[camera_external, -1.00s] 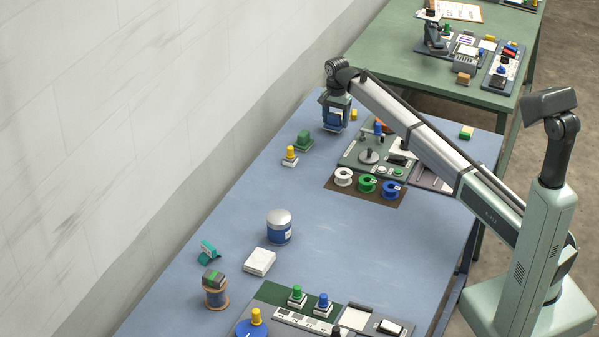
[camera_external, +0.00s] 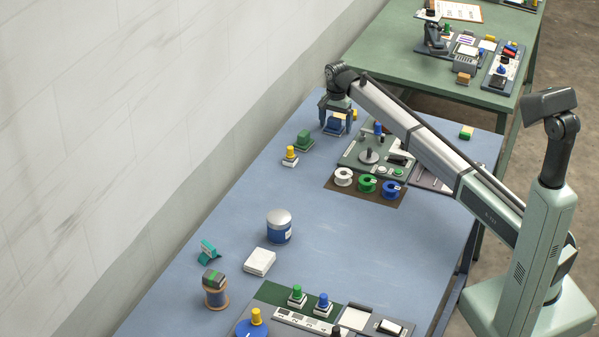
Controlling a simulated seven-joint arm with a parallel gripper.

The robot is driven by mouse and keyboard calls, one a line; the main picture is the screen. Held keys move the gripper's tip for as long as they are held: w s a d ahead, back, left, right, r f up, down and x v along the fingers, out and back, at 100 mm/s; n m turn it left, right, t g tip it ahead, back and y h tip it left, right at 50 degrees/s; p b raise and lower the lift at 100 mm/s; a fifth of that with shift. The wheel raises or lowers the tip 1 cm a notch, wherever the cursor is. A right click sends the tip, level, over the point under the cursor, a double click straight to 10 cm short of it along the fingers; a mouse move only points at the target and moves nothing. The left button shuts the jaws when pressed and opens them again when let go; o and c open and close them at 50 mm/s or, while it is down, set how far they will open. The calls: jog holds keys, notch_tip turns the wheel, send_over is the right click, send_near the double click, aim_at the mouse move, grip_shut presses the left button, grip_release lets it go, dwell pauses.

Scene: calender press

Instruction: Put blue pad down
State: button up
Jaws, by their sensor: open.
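The blue pad (camera_external: 333,125) is a small blue block at the far left part of the blue-topped table. It appears to sit on a dark base or on the table top; I cannot tell which. My gripper (camera_external: 337,120) is directly over it, pointing down, with its fingers spread to either side of the block. The gripper is open. The fingers and the gripper body partly hide the pad, and I cannot tell whether a finger still touches it.
A green pad (camera_external: 304,140) and a yellow-knobbed white block (camera_external: 290,156) stand to the left and nearer. A grey-green device panel (camera_external: 362,160) and several spools on a brown mat (camera_external: 372,197) lie to the right. The table's middle (camera_external: 340,235) is clear.

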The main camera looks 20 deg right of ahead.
jog(key=shift+r, duration=0.1)
notch_tip(320, 180, up, 12)
dwell(0.5)
